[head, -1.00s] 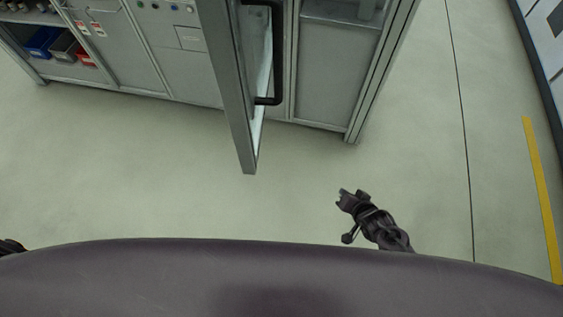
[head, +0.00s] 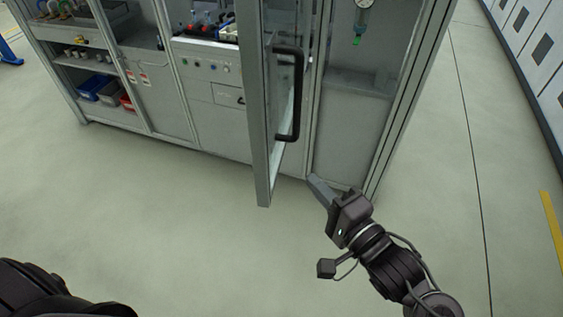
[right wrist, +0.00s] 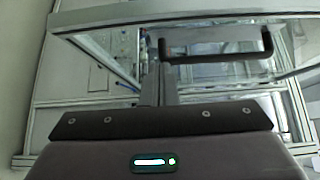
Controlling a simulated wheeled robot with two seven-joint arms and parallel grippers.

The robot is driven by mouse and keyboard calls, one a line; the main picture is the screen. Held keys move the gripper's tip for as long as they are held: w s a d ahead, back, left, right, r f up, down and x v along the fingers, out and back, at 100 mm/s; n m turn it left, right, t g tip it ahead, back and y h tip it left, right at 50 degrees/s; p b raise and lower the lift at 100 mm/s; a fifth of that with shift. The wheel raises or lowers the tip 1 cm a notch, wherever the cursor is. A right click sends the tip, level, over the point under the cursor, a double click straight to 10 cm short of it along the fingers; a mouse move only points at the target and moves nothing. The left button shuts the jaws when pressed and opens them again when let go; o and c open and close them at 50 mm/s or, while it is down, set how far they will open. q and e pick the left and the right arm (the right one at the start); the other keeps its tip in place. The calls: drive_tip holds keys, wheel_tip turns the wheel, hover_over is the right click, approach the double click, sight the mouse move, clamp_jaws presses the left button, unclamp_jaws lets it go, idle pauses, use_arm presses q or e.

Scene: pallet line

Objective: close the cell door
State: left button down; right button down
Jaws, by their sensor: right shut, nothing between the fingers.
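The cell door (head: 257,120) stands open, swung out from the cell, its grey frame seen nearly edge-on in the head view. Its black bar handle (head: 297,95) is on the right face, and the handle also shows in the right wrist view (right wrist: 215,57). My right gripper (head: 317,184) is shut and empty, to the right of the door's lower end and below the handle in the picture. Its closed fingers (right wrist: 160,75) point towards the door in the right wrist view; I see no clear contact. Part of my left arm shows at the lower left; its gripper is not visible.
The cell (head: 215,110) has grey panels, buttons and shelves with blue, grey and red bins (head: 105,92). A cell corner post (head: 405,110) stands right of my right gripper. The floor in front is clear. Grey cabinets (head: 535,50) line the far right.

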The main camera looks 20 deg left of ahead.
sight(268, 153)
drive_tip(key=w+a+p, duration=0.1)
drive_tip(key=a, duration=0.1)
drive_tip(key=w+a, duration=0.1)
drive_tip(key=a, duration=0.2)
drive_tip(key=w+a+p, duration=0.1)
drive_tip(key=a, duration=0.2)
drive_tip(key=shift+a+p, duration=0.2)
drive_tip(key=shift+p, duration=0.15)
drive_tip(key=shift+s, duration=0.1)
